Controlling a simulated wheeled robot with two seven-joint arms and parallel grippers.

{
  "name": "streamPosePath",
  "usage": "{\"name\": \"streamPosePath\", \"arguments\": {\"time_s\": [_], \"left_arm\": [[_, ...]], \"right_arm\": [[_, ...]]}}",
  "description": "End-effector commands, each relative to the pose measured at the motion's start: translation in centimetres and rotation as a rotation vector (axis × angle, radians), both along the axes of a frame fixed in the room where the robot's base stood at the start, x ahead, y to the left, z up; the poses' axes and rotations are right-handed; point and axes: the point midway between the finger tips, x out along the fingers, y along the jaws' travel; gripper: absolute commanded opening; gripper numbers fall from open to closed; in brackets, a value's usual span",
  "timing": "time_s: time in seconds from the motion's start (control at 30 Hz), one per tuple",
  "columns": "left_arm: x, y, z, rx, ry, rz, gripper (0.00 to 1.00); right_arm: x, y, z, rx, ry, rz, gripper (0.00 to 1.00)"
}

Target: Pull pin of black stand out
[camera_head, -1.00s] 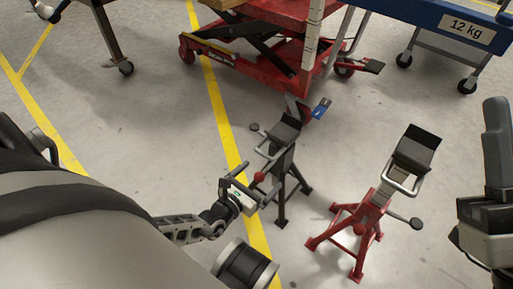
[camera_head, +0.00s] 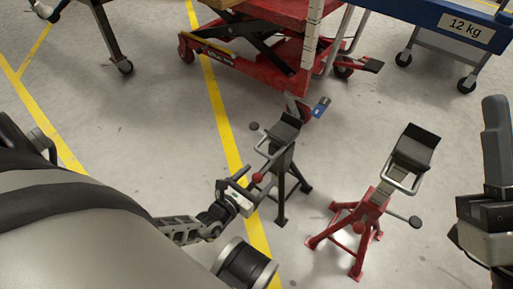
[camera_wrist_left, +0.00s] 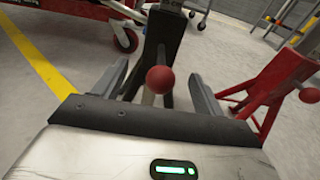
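The black stand (camera_head: 283,158) stands upright on the floor, with a V-shaped head on top. Its pin shows as a red ball knob (camera_head: 258,177) on the side facing me. My left gripper (camera_head: 258,178) is at that knob. In the left wrist view the red knob (camera_wrist_left: 160,79) lies between the two spread fingers of my left gripper (camera_wrist_left: 157,85), with a gap on each side. The black post (camera_wrist_left: 165,45) rises just behind it. At the right edge of the head view is what looks like my right gripper (camera_head: 497,145), cut off, its opening unclear.
A red stand (camera_head: 368,215) of the same kind stands to the right, with clear floor between. A red lift table (camera_head: 265,50) and a blue cart (camera_head: 430,20) are behind. A yellow floor line (camera_head: 215,110) passes left of the black stand.

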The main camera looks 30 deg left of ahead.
Motion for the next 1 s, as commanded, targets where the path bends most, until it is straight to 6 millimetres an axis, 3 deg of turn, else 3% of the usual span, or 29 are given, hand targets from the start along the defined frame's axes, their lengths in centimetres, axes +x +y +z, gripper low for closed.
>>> {"name": "streamPosePath", "arguments": {"time_s": [0.03, 0.1, 0.37, 0.8, 1.0], "left_arm": [[0.0, 0.0, 0.0, 0.0, 0.0, 0.0, 0.86], [0.0, 0.0, 0.0, 0.0, 0.0, 0.0, 1.0], [-0.3, 0.0, 0.0, 0.0, 0.001, -0.001, 1.0], [-6.6, 0.5, 0.0, 0.0, 0.003, -0.002, 1.0], [-8.3, 0.3, -0.2, -0.004, 0.007, -0.005, 1.0]], "right_arm": [[0.0, 0.0, 0.0, 0.0, 0.0, 0.0, 0.36], [0.0, 0.0, 0.0, 0.0, 0.0, 0.0, 0.36], [0.0, -0.1, -0.1, -0.006, 0.001, -0.002, 0.36], [0.0, 0.0, 0.8, -0.002, 0.001, -0.001, 0.36], [0.0, 0.0, 0.9, -0.001, 0.0, -0.001, 0.36]]}}
